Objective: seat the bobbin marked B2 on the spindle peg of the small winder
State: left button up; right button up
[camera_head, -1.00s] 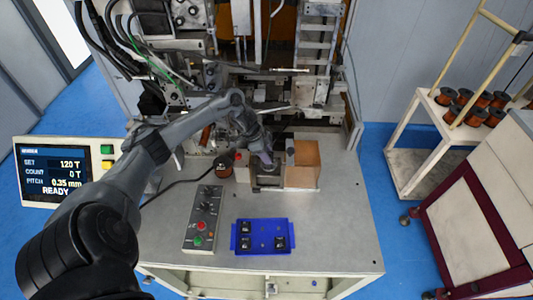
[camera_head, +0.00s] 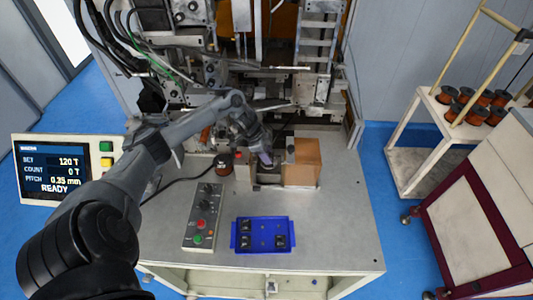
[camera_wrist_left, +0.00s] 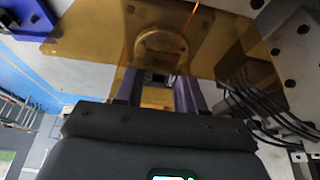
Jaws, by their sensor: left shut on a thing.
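My left gripper (camera_head: 265,158) reaches into the small winder (camera_head: 303,165) on the table, beside its amber panel. Its two fingers show in the left wrist view (camera_wrist_left: 158,90), shut on a small dark thing that looks like a bobbin (camera_wrist_left: 158,78). Its marking cannot be read, so I cannot tell that it is B2. The spindle peg cannot be made out; gripper and panel cover that spot. I cannot tell whether the bobbin touches the peg. A blue tray (camera_head: 263,248) with dark bobbins sits at the table's front. My right gripper is not in view.
An amber see-through plate (camera_wrist_left: 85,40) lies just past my fingers in the wrist view. A copper wire spool (camera_head: 223,163) stands left of the winder. A button box (camera_head: 204,217) lies left of the tray. The table's right side is clear.

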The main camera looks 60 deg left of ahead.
pick_arm(q)
jog(key=shift+f, duration=0.4)
jog(key=o, duration=1.1)
jog(key=shift+r, duration=0.1)
jog(key=b+v, duration=0.1)
jog(key=v, duration=0.9)
jog(key=shift+s+a+r, duration=0.1)
jog(key=shift+s+r, duration=0.1)
jog(key=shift+r, duration=0.15)
